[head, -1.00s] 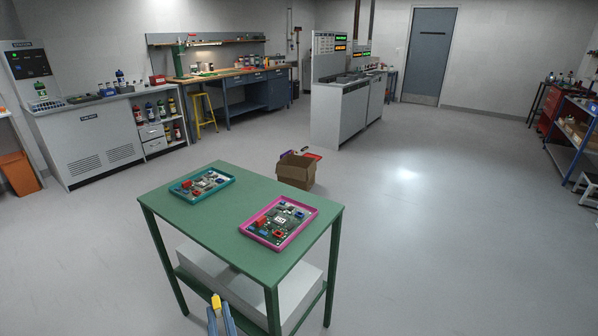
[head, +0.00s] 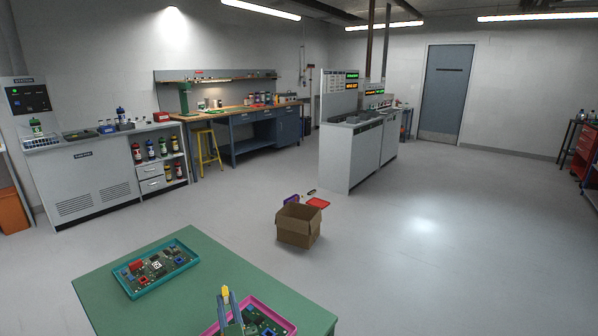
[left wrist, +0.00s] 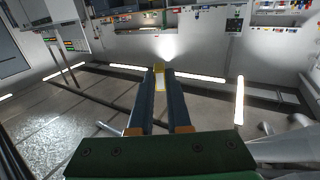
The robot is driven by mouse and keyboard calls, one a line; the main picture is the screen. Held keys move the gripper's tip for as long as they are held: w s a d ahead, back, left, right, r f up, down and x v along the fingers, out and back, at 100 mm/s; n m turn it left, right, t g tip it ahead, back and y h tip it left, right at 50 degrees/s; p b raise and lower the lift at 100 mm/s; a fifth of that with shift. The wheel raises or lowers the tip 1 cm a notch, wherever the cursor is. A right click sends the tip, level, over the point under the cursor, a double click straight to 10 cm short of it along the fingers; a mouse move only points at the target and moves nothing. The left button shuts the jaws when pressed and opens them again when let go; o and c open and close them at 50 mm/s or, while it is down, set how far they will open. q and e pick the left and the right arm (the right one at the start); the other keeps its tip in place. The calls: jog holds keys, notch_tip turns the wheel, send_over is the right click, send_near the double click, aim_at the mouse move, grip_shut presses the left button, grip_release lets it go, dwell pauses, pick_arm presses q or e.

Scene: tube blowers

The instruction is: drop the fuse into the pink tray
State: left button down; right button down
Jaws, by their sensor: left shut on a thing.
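My left gripper (head: 226,293) is shut on a small yellow fuse (head: 225,291). It comes up from the bottom edge of the head view, in front of the pink tray in the picture. The left wrist view also shows the fuse (left wrist: 159,78) upright between the two fingertips. The pink tray (head: 280,318) lies on the green table at the bottom of the head view. It holds a circuit board and is partly cut off by the frame and hidden by my gripper. I cannot tell the height of the fuse above it. My right gripper is not in view.
A teal tray (head: 186,266) with another circuit board lies to the left on the green table (head: 105,294). An open cardboard box (head: 297,229) stands on the floor beyond the table. The table between the trays is clear.

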pick_arm(q)
jog(key=f+b, duration=0.1)
jog(key=f, duration=0.2)
jog(key=f+b, duration=0.1)
jog(key=f, duration=0.1)
jog(key=shift+s+a+f+b, duration=0.1)
jog(key=shift+s+a+b, duration=0.05)
jog(key=shift+s+b, duration=0.2)
jog(key=c, duration=0.9)
grip_release()
jog(key=shift+s, duration=0.1)
jog(key=shift+o, duration=0.6)
jog(key=b+v, duration=0.1)
jog(key=v, duration=0.6)
jog(key=shift+b, duration=0.4)
